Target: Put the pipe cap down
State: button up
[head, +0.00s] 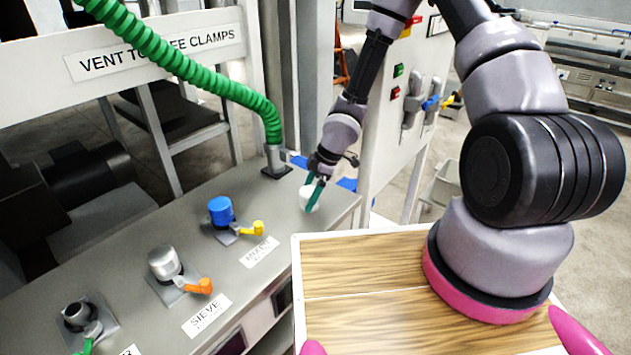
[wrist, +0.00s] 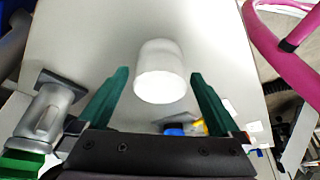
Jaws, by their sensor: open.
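The pipe cap is a white, short cylinder (wrist: 160,72) in the wrist view, standing on the grey bench top (head: 262,205). In the head view the white cap (head: 306,196) shows near the bench's right end, partly hidden by a green finger. My gripper (head: 315,190) is open, with its green fingers on either side of the cap. In the wrist view my gripper (wrist: 159,78) shows a gap between each finger and the cap.
A green hose (head: 205,80) drops to a grey pipe fitting (head: 275,160) just left of the cap. A blue-capped fitting (head: 221,210) with a yellow handle (head: 257,228) and a silver-capped one (head: 164,262) stand nearer. A wooden-topped tray (head: 365,270) is in front.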

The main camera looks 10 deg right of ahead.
jog(key=d+r+m+t+h, duration=0.1)
jog(key=d+r+m+h, duration=0.15)
jog(key=d+r, duration=0.5)
jog(key=s+d+r+m+t+h, duration=0.1)
jog(key=d+r+m, duration=0.35)
jog(key=r, duration=0.65)
jog(key=d+r+m+h, duration=0.2)
jog(key=d+r+m, duration=0.1)
jog(key=d+r, duration=0.5)
jog(key=s+r+m+t+y, duration=0.1)
jog(key=s+r+m+t, duration=0.1)
jog(key=s+r+m, duration=0.4)
jog(key=s+r+m+t+y, duration=0.2)
jog(key=s+r+m, duration=0.4)
jog(key=r, duration=0.9)
jog(key=s+t, duration=0.1)
jog(key=s, duration=0.1)
jog(key=shift+s+a+r, duration=0.25)
jog(key=shift+s+a, duration=0.05)
jog(key=shift+a, duration=0.1)
